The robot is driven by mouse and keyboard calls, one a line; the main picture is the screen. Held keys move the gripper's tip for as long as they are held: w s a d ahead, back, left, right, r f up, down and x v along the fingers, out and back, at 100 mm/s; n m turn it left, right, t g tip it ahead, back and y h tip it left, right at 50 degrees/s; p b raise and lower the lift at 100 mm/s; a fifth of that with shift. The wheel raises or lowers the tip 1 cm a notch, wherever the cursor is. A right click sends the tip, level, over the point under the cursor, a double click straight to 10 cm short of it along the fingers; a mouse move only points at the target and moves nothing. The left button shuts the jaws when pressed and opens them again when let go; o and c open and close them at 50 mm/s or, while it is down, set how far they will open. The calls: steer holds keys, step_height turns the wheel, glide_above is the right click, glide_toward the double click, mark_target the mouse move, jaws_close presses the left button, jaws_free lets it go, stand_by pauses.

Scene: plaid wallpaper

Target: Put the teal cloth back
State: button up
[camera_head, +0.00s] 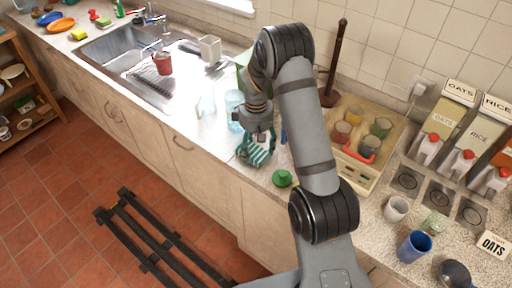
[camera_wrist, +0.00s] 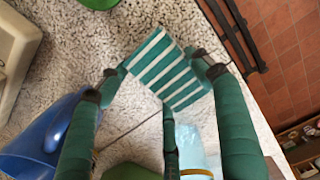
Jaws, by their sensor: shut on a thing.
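The teal cloth with white stripes (camera_head: 257,153) is at the counter's front edge, below my gripper (camera_head: 261,135). In the wrist view the striped cloth (camera_wrist: 166,70) shows flat and squarish between the fingertips of my gripper (camera_wrist: 160,72). My gripper is shut on the cloth, with a finger on either side of it and another finger below it in the picture. I cannot tell whether the cloth touches the counter. My arm hides part of the counter behind it.
A green lid-like object (camera_head: 282,178) lies right of the cloth. A clear bluish container (camera_head: 234,108) stands behind, and a blue vessel (camera_wrist: 45,135) is close to my fingers. A tray with cups (camera_head: 390,150) is at right. The sink (camera_head: 120,50) is at left.

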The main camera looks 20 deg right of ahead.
mark_target(256, 148)
steer(key=shift+f, duration=0.25)
steer(key=o, duration=1.1)
steer(key=shift+c, duration=0.2)
steer(key=shift+o, duration=0.3)
steer(key=shift+r, duration=0.15)
steer(key=shift+r, duration=0.3)
steer(key=shift+w+r, duration=0.1)
steer(key=shift+r, duration=0.25)
step_height(256, 148, up, 11)
steer(key=b, duration=0.1)
steer(key=shift+f, duration=0.1)
